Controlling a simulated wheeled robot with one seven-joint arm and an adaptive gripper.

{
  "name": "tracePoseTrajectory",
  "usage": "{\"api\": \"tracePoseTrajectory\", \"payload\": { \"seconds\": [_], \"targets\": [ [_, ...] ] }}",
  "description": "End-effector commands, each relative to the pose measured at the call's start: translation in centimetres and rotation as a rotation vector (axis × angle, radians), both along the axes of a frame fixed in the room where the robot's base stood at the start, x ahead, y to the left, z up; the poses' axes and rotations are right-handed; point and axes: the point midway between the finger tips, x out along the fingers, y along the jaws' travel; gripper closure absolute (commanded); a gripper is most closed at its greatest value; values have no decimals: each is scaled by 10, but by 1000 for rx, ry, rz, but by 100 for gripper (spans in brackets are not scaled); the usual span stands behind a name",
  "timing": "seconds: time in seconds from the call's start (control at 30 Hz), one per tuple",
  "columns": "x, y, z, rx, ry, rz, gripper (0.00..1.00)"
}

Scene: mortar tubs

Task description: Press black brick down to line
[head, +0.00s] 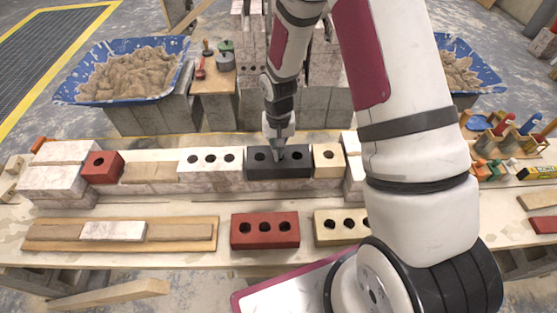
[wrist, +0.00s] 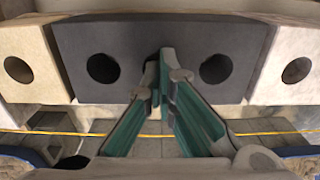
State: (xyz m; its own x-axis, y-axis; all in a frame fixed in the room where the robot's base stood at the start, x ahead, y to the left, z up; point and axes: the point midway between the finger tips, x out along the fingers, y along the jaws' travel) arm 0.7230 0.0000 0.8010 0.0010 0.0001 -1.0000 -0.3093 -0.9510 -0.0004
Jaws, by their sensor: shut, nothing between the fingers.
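The black brick (head: 279,170) lies in the wall course on the bench, between a white brick (head: 210,159) on its left and a cream brick (head: 329,160) on its right. My gripper (head: 279,155) points down at the middle of the black brick's top, and its tips hide the middle hole. In the wrist view the black brick (wrist: 190,35) fills the upper middle with two round holes showing. My gripper (wrist: 165,55) is shut and empty there, its tips at the brick between these holes. An orange-yellow line (wrist: 110,134) runs across behind the fingers in the wrist view.
A red three-hole brick (head: 265,231) and a cream holed brick (head: 340,227) lie in front of the wall. A board (head: 195,243) lies front left. Stacked pale bricks (head: 58,170) and a small red brick (head: 102,167) stand at the left end. Blue mortar tubs (head: 100,90) stand behind.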

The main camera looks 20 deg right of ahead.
Motion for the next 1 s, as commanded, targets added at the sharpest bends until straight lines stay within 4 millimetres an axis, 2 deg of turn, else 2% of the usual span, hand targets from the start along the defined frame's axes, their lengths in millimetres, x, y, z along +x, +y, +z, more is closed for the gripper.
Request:
{"api": "tracePoseTrajectory", "payload": {
  "seconds": [0.33, 1.0],
  "targets": [
    [-2, -1, 0, 0, 5, -1, 100],
    [-1, 0, 48, 0, 0, 0, 100]
  ]
}}
